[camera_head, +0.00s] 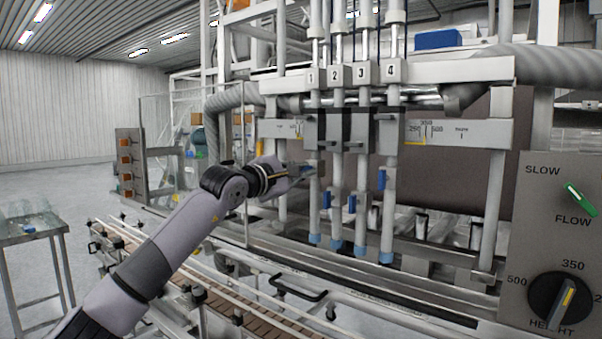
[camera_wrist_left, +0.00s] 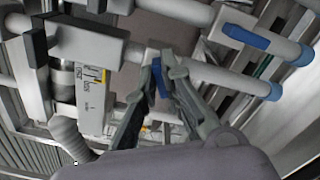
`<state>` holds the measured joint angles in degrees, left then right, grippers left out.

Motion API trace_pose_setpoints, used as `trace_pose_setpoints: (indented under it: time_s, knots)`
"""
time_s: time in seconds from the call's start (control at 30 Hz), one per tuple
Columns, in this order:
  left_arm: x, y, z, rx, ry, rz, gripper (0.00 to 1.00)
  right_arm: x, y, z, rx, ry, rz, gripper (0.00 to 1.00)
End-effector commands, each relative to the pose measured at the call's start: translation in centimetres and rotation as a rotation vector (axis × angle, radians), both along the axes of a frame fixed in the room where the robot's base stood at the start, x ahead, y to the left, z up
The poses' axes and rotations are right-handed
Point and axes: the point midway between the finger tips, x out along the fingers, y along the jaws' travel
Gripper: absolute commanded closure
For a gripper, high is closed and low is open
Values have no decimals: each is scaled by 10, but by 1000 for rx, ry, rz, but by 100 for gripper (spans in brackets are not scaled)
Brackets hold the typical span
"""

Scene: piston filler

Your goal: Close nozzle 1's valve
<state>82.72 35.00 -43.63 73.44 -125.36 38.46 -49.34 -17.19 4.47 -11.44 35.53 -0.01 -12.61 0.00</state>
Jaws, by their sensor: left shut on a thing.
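Nozzle 1 (camera_head: 314,210) is the leftmost of the upright filler tubes, under the label 1, with a blue tip. My left gripper (camera_head: 306,171) is at its valve, from the left. In the left wrist view the gripper (camera_wrist_left: 165,70) is shut on the blue valve handle (camera_wrist_left: 158,82). That handle points across the nozzle 1 tube (camera_wrist_left: 215,74), not along it. The fingers hide part of the handle. The neighbouring blue handle (camera_wrist_left: 246,37) lies along its own tube. My right gripper is not in view.
Blue handles of nozzle 2 (camera_head: 326,201), nozzle 3 (camera_head: 352,203) and nozzle 4 (camera_head: 382,180) hang close to the right. A conveyor (camera_head: 215,305) runs below. A control panel (camera_head: 555,240) stands at the right, and a small table (camera_head: 30,236) at the left.

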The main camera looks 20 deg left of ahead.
Motion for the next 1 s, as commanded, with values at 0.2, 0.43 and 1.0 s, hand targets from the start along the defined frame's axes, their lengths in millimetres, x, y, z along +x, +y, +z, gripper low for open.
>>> trace_pose_setpoints:
  time_s: [0.2,0.43,1.0]
  knots:
    - [0,0,-1,188,-67,0,100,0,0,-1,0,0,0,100]
    - [0,-1,-1,347,-125,-1,100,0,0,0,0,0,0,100]
    - [0,-1,-3,503,-180,-2,100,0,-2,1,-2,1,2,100]
